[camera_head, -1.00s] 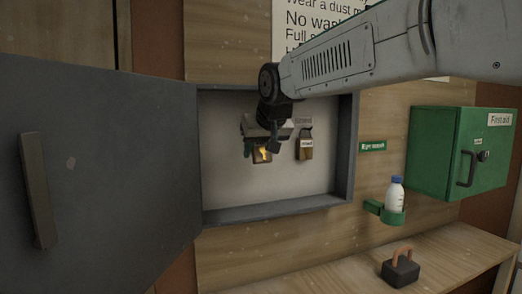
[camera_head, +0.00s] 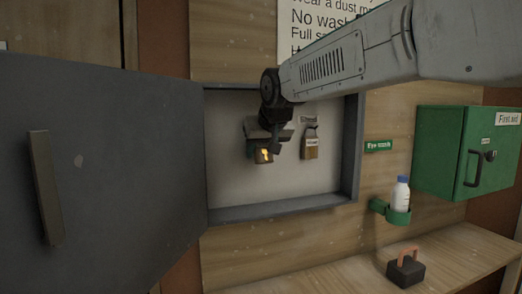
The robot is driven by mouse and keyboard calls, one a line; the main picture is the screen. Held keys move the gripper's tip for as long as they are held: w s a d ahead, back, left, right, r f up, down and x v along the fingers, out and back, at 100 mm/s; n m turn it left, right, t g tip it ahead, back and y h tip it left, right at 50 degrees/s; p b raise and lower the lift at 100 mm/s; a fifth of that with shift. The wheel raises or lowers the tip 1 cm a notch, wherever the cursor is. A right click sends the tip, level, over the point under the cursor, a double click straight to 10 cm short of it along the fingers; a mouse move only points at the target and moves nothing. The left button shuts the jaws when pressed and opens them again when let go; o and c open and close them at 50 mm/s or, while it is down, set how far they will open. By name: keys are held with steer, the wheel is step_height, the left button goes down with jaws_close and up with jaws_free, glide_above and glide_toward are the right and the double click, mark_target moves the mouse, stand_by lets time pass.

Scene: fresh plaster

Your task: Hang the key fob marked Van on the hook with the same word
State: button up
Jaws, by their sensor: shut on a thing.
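My gripper (camera_head: 264,146) is inside the open grey key cabinet (camera_head: 278,210), in front of its pale back panel. It is shut on a small brown key fob (camera_head: 264,157) with a bright yellow mark, which hangs at its fingertips. I cannot read a word on this fob. A second brown fob (camera_head: 311,149) with a white label hangs to the right, under a small label plate (camera_head: 309,119). Both labels are too small to read surely. Any hook behind my gripper is hidden.
The cabinet's grey door (camera_head: 110,160) stands open at the left. At the right are a green first aid box (camera_head: 451,150), a white bottle (camera_head: 401,196) in a green holder and a black padlock-like block (camera_head: 405,270) on the wooden bench (camera_head: 335,275).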

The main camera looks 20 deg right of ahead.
steer(key=o, duration=1.1)
steer(key=shift+c, duration=0.2)
steer(key=shift+s+r, duration=0.1)
steer(key=v, duration=0.8)
steer(key=s+d+f+g, duration=0.1)
steer(key=s+f+g, duration=0.2)
steer(key=s+f, duration=1)
steer(key=s+d+f+g, duration=0.2)
steer(key=s+f+g, duration=0.2)
steer(key=s+f, duration=0.8)
steer(key=s, duration=0.7)
steer(key=shift+s+f, duration=0.3)
steer(key=shift+f, duration=0.1)
